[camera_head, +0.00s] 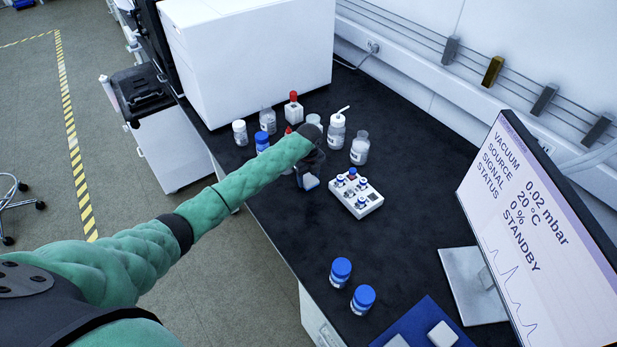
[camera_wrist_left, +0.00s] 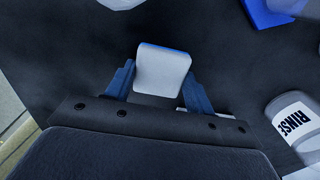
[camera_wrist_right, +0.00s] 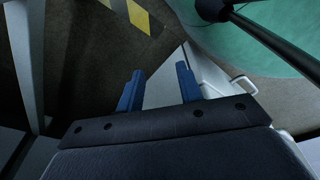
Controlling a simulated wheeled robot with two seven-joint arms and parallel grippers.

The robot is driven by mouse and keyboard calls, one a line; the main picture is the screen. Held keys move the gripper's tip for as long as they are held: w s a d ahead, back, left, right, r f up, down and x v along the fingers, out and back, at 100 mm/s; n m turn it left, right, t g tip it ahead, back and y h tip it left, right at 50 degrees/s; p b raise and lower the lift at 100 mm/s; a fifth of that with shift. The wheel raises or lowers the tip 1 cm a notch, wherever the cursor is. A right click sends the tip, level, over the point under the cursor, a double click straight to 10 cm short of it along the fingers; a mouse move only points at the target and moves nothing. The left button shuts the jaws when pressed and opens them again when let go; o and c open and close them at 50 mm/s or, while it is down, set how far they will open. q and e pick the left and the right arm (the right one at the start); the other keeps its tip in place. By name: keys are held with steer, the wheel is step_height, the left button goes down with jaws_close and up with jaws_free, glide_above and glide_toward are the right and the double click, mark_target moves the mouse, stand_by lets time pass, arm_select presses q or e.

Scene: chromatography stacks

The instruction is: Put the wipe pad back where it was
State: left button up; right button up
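The wipe pad (camera_wrist_left: 162,70) is a small white block with a blue edge, between the fingers of my left gripper (camera_wrist_left: 160,88) in the left wrist view. Both blue fingers lie against its sides. In the head view my left gripper (camera_head: 309,165) is over the dark bench, left of the white vial rack, and the pad (camera_head: 310,182) shows just below it. Whether the pad touches the bench is hard to tell. My right gripper (camera_wrist_right: 160,90) is open and empty, away from the bench objects; it is out of the head view.
Several bottles (camera_head: 360,147) stand behind and beside my left gripper. The white rack (camera_head: 368,206) holds blue-capped vials. Two blue-capped jars (camera_head: 341,272) stand near the front edge. A blue mat (camera_head: 425,317) with white blocks and a monitor (camera_head: 540,240) are at right.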

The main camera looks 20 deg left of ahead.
mark_target(308, 179)
arm_select(q)
steer(key=o, duration=0.4)
steer(key=shift+o, duration=0.2)
steer(key=shift+r, duration=0.1)
steer(key=shift+r+p, duration=0.45)
steer(key=shift+r, duration=0.05)
step_height(308, 179, up, 5)
steer(key=p, duration=0.4)
steer(key=shift+r, duration=0.1)
step_height(308, 179, up, 6)
steer(key=p, duration=0.3)
arm_select(e)
steer(key=s+d+r+g, duration=0.1)
steer(key=s+d+r, duration=0.1)
steer(key=s, duration=0.9)
steer(key=shift+s+r, duration=0.2)
steer(key=shift+r, duration=0.35)
